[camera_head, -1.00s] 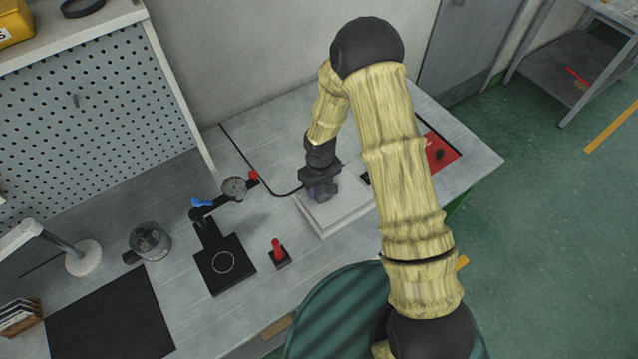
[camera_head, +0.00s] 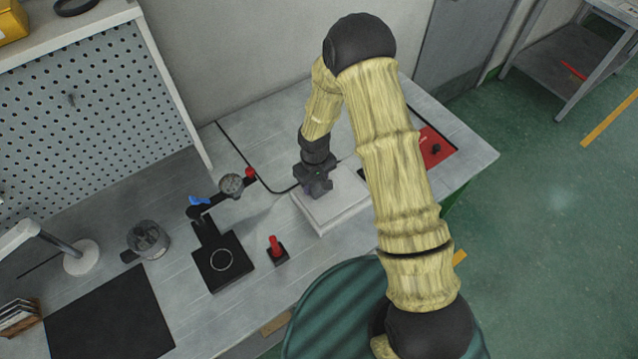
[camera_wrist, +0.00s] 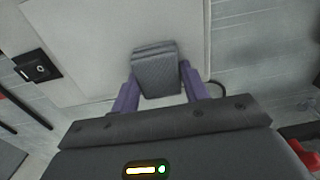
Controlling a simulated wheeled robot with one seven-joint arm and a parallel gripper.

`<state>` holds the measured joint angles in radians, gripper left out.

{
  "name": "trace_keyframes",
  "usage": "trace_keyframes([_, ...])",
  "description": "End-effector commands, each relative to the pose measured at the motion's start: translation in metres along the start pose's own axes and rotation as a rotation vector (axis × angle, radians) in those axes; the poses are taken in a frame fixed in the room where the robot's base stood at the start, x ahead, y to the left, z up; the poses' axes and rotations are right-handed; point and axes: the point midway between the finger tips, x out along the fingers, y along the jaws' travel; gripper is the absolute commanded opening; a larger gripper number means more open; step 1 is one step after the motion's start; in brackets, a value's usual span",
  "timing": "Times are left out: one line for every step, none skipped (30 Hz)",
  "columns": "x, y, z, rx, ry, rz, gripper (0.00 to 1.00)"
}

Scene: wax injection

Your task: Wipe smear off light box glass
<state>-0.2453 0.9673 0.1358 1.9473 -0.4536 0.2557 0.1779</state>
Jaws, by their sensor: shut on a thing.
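The light box (camera_head: 329,223) is a pale, flat box on the bench, with my arm crossing over its right part. Its glass top (camera_wrist: 85,60) fills much of the wrist view. My gripper (camera_head: 316,194) is over the left part of the box. In the wrist view my gripper (camera_wrist: 160,85) has its two purple fingers shut on a grey folded cloth (camera_wrist: 157,72). The cloth is at the glass surface; whether it presses on it I cannot tell. I see no clear smear on the visible glass.
A red panel (camera_head: 436,148) lies to the right. A black cable (camera_head: 262,178) runs behind.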

Motion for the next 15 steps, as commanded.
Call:
trace_keyframes([-0.008,0.0,-0.001,0.002,0.0,0.001,0.2])
trace_keyframes([-0.011,0.001,0.0,0.002,-0.001,0.0,0.2])
trace_keyframes([-0.022,0.001,-0.001,0.003,0.003,0.001,0.2])
trace_keyframes([-0.025,0.001,0.0,0.004,0.001,0.0,0.2])
trace_keyframes([-0.026,0.001,0.0,0.004,0.0,0.0,0.2])
trace_keyframes([-0.03,0.002,0.001,0.004,0.0,0.0,0.2])
trace_keyframes([-0.033,0.002,0.001,0.004,-0.001,0.0,0.2])
trace_keyframes([-0.035,0.002,0.001,0.004,-0.001,0.0,0.2])
trace_keyframes([-0.039,0.002,0.001,0.005,0.0,0.0,0.2])
trace_keyframes([-0.042,0.002,0.001,0.006,0.0,0.0,0.2])
trace_keyframes([-0.045,0.003,0.001,0.007,-0.001,0.0,0.2])
trace_keyframes([-0.048,0.003,0.001,0.007,-0.001,0.0,0.2])
trace_keyframes([-0.051,0.003,0.001,0.008,-0.001,0.0,0.2])
trace_keyframes([-0.053,0.003,0.001,0.008,-0.001,0.0,0.2])
trace_keyframes([-0.057,0.003,0.001,0.008,-0.001,0.0,0.2])
